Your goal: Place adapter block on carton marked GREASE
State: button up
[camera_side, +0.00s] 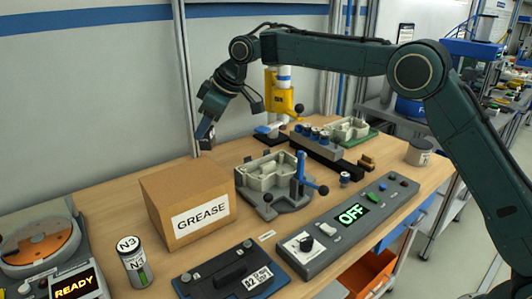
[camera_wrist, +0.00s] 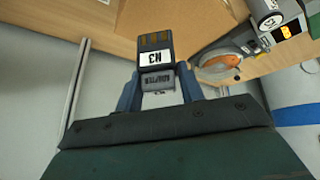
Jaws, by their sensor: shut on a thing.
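The carton marked GREASE (camera_side: 187,204) is a brown box standing on the bench; its top is clear. Part of it shows at the top of the wrist view (camera_wrist: 178,18). My gripper (camera_side: 206,134) is raised above and behind the carton, apart from it. In the wrist view my gripper (camera_wrist: 159,88) is shut on the adapter block (camera_wrist: 155,58), a dark grey block with a white N3 label and the word ADAPTER. In the side view the block is small and hard to make out between the fingers.
A canister marked N3 (camera_side: 133,262) and a turntable unit showing READY (camera_side: 73,287) stand left of the carton. A fixture with a blue lever (camera_side: 272,183) stands to its right. A control box reading OFF (camera_side: 345,222) and a dark plate (camera_side: 228,272) lie in front.

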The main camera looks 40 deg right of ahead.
aim_at(213, 147)
jog(key=shift+f, duration=2.05)
jog(key=shift+f, duration=0.1)
jog(key=shift+f, duration=1.9)
jog(key=shift+f, duration=0.1)
jog(key=o, duration=1)
jog(key=shift+o, duration=0.2)
jog(key=v, duration=1.2)
